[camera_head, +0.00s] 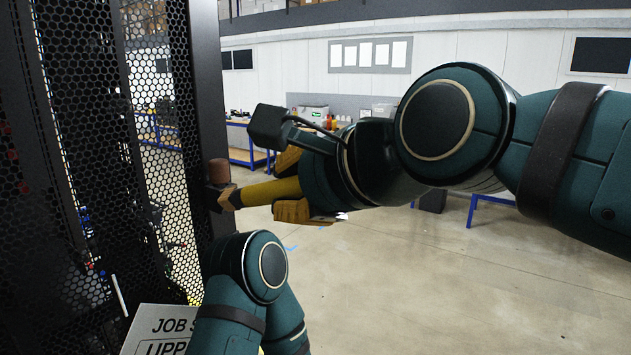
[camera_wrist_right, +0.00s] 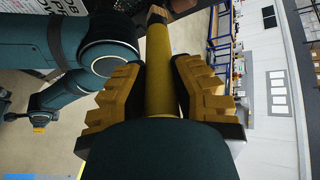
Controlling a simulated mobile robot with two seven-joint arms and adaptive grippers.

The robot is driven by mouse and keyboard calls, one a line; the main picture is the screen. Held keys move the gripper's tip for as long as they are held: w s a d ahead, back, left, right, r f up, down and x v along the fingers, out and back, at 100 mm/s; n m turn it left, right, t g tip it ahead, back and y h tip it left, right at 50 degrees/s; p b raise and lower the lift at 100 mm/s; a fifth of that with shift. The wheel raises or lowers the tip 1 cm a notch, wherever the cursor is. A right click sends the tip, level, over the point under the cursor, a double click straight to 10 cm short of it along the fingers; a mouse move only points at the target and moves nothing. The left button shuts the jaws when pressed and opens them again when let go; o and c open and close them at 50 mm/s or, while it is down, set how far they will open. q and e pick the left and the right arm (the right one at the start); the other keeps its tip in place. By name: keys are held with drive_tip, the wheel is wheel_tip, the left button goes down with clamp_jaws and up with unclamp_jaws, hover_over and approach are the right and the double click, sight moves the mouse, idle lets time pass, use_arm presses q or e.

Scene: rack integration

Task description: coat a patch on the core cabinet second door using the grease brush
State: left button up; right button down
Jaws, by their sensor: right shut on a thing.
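The black cabinet (camera_head: 207,120) with perforated mesh doors (camera_head: 85,120) fills the left of the head view. I cannot tell which mesh panel is the second door. My right gripper (camera_head: 287,188) is shut on the yellow handle of the grease brush (camera_head: 262,193). The brush points left, and its dark head (camera_head: 216,195) is at the cabinet's front edge, with a brown blunt part above it. I cannot tell whether it touches. In the right wrist view the brush (camera_wrist_right: 159,70) runs between both fingers. A small yellow tip (camera_wrist_right: 39,130), perhaps my left gripper, shows there.
A sign with printed text (camera_head: 155,330) stands low before the cabinet, beside my left arm. Blue-framed workbenches (camera_head: 250,158) with items stand far behind. The floor (camera_head: 400,290) to the right is clear.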

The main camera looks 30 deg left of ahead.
drive_tip(key=shift+s, duration=0.45)
drive_tip(key=shift+d+b, duration=0.4)
drive_tip(key=shift+d, duration=0.2)
drive_tip(key=shift+s+d+b, duration=0.2)
drive_tip(key=shift+d+b, duration=0.75)
drive_tip(key=shift+d, duration=1.45)
drive_tip(key=d+b, duration=0.1)
drive_tip(key=d, duration=0.2)
drive_tip(key=shift+s, duration=0.1)
drive_tip(key=shift+a, duration=0.15)
